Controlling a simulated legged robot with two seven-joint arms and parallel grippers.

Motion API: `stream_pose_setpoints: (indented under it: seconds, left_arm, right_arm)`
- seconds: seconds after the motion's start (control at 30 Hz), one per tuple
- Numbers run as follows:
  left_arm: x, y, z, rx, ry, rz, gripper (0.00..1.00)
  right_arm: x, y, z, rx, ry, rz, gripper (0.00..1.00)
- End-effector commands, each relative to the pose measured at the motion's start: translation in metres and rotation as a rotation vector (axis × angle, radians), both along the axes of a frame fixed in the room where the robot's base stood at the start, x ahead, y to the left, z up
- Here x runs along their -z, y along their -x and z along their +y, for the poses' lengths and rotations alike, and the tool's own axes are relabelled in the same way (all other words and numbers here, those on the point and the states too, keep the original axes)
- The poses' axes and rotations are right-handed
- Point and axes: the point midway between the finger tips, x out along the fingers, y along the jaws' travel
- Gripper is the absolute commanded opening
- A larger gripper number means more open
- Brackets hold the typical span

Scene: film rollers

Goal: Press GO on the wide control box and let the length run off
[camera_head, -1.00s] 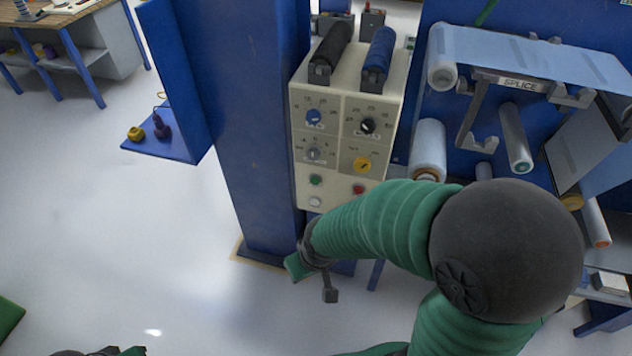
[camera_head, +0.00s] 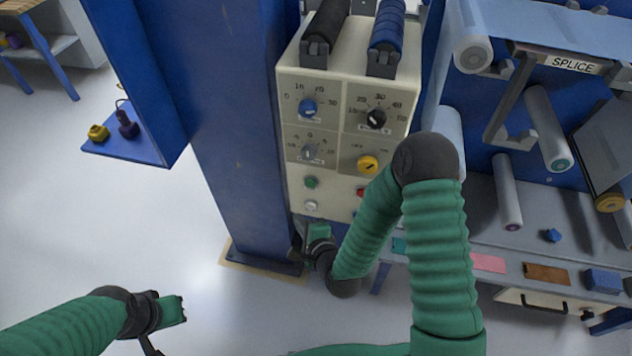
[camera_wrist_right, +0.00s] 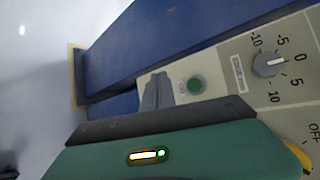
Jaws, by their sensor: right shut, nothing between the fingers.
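My right gripper (camera_head: 305,236) is shut and empty just below the box's lower left edge. In the right wrist view the green button (camera_wrist_right: 196,85) shows close past the dark fingertips (camera_wrist_right: 157,92); its small label is hard to read. I cannot tell whether the fingertips touch the box. My left gripper (camera_head: 178,310) is low at the left, over the floor, away from the box.
A blue post (camera_head: 230,130) stands left of the box, with a small blue shelf (camera_head: 135,145) holding yellow and purple pieces. Rollers and the SPLICE plate (camera_head: 571,64) are at right, above a grey bench. My right forearm crosses the box's right side.

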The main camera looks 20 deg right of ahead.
Motion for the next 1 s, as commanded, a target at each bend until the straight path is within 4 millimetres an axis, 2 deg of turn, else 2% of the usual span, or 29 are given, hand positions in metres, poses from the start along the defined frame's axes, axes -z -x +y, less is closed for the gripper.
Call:
stream_pose_setpoints:
  seconds: [0.27, 0.73, 1.0]
  left_arm:
    - [-0.001, 0.0, 0.0, 0.0, 0.0, 0.0, 0.0]
    - [-0.001, 0.0, 0.0, 0.0, 0.0, 0.0, 0.0]
    - [-0.001, 0.0, 0.0, 0.0, 0.0, 0.0, 0.0]
  right_arm:
    - [0.001, -0.006, -0.005, 0.0, 0.002, 0.001, 0.0]
    - [0.0, -0.06, -0.041, 0.0, 0.003, 0.0, 0.0]
    - [0.001, -0.074, -0.051, -0.003, 0.004, 0.002, 0.0]
